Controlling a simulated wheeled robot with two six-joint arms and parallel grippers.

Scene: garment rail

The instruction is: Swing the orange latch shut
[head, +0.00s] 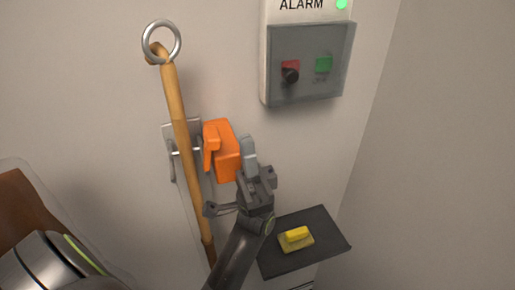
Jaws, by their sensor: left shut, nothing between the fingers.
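The orange latch (225,154) is on the wall bracket (195,131), just right of a wooden pole (177,105). A narrow orange lip hangs down its left side, close to the pole, and the latch does not cover the pole's front. My left gripper (249,154) is shut and empty, its grey fingertips pointing up beside the latch's right edge. I cannot tell whether they touch it. The gripper body hides part of the wall below the latch. My right gripper is not in view.
The pole leans along the wall with a metal ring (161,42) at its top. An alarm box (308,64) with a clear cover is at the upper right. A dark shelf (325,230) holding a yellow block (297,235) is at the lower right. A side wall closes the right.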

